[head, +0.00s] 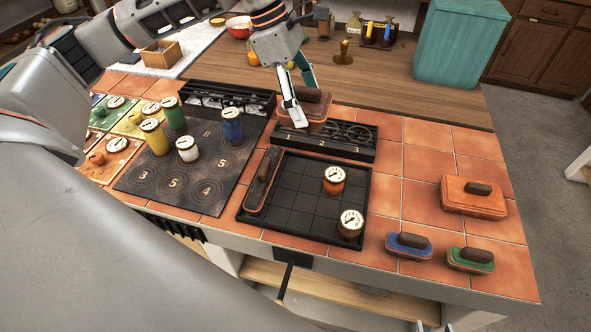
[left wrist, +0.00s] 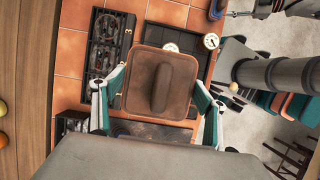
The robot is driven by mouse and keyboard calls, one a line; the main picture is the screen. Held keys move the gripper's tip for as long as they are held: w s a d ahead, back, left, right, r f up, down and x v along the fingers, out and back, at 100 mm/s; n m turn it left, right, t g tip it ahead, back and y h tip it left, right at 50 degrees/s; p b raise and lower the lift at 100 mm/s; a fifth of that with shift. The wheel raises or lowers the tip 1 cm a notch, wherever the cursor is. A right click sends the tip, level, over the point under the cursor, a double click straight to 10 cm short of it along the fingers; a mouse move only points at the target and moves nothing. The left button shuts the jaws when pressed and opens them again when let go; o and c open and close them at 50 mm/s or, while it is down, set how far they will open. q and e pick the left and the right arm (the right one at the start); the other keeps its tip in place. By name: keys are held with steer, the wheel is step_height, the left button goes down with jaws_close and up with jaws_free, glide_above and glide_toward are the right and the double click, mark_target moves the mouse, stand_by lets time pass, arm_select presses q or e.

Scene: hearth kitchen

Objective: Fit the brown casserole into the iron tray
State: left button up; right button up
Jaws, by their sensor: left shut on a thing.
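My left gripper (head: 293,104) is shut on the brown casserole (head: 318,104), a squarish dish with a long dark handle on its lid. It holds the casserole above the numbered black rack, behind the iron tray (head: 290,222). In the left wrist view the casserole (left wrist: 143,92) lies between both fingers of the gripper (left wrist: 160,100) and hides part of the tray (left wrist: 166,12). The tray is black with a grid floor. A narrow brown dish (head: 262,183) lies along its left side; an orange canister (head: 333,183) and a brown canister (head: 350,225) stand at its right.
The numbered rack (head: 365,155) borders the tray's back edge. A black board (head: 145,190) with several canisters is at left. An orange dish (head: 474,199), a blue dish (head: 408,246) and a green dish (head: 470,261) sit at right. The tray's middle is free.

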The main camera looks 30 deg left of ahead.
arm_select(q)
step_height(320, 180, down, 15)
steer(key=shift+r, duration=0.1)
steer(key=shift+f, duration=2.5)
steer(key=o, duration=1.5)
steer(key=shift+f, duration=0.2)
steer(key=shift+r, duration=0.1)
steer(key=shift+r, duration=0.2)
steer(key=v, duration=1.2)
